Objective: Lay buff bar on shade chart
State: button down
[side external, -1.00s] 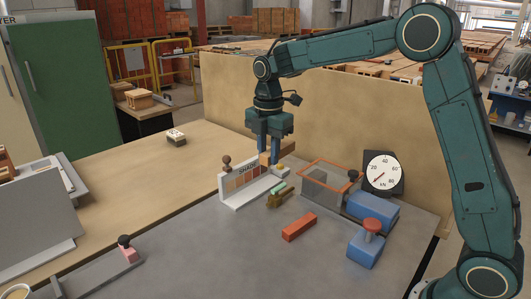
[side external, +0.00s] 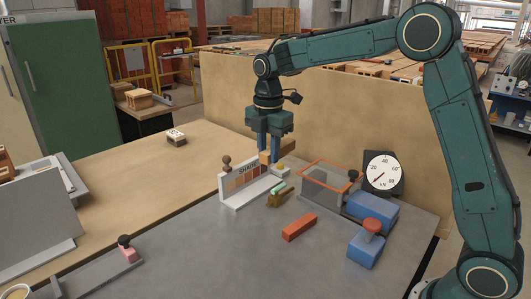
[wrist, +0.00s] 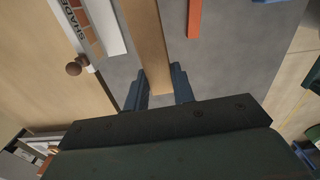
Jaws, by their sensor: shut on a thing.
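My gripper (side external: 269,152) points down and is shut on the buff bar (wrist: 146,40), which shows long and tan between the two fingers in the wrist view. In the side view the bar (side external: 264,158) shows only in part, partly hidden by the fingers, just above and behind the right end of the shade chart. The shade chart (side external: 228,198) is a white stand with a sloped face of brown and orange swatches and the word SHADE. In the wrist view it shows at upper left (wrist: 108,28), apart from the bar.
A green-topped brush (side external: 276,199) lies right of the chart. A red-orange bar (side external: 299,229) lies on the grey table. An orange-rimmed clear box (side external: 322,191), a dial gauge (side external: 383,171) and blue blocks (side external: 372,211) stand at the right. The front middle of the table is clear.

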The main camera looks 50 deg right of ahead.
jog(key=w+d+m, duration=0.1)
jog(key=w+m, duration=0.1)
jog(key=m, duration=3.5)
send_over(266, 186)
notch_tip(266, 186, down, 4)
jog(key=shift+r, duration=0.1)
jog(key=shift+f, duration=7.2)
